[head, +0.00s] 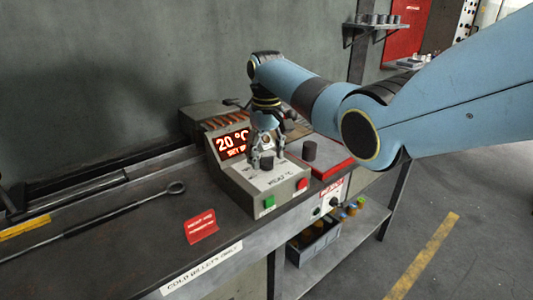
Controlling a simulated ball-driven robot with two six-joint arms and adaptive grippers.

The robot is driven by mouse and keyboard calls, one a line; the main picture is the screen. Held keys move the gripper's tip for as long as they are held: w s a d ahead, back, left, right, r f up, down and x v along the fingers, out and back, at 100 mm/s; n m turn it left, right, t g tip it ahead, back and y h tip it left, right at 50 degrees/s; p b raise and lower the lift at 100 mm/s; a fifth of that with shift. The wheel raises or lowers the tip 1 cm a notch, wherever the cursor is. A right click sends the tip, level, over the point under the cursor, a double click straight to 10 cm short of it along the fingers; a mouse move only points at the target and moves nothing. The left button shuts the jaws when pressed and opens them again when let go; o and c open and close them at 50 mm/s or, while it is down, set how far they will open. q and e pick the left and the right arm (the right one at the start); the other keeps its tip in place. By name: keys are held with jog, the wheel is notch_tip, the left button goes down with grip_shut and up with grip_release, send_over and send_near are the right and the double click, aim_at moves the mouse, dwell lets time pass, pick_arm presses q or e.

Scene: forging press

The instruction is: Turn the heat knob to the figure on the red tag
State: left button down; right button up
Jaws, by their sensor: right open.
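The grey control box (240,184) stands on the bench with a lit display (232,143) that reads 20 °C, with a smaller line below. A dark heat knob (267,163) sits on its sloped top, above a label that seems to read HEAT °C. My right gripper (267,160) points down over the box, open, with its fingers on either side of the knob. I cannot tell whether they touch it. The red tag (201,227) stands on the bench in front of the box; its white lettering is too small to read. My left gripper is out of view.
A green button (269,202) and a red button (302,184) are on the box front. A long ring-ended rod (110,223) lies on the bench at left. Lower shelf holds a bin (313,245).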

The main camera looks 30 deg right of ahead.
jog(key=shift+c, duration=0.2)
jog(key=c, duration=1.1)
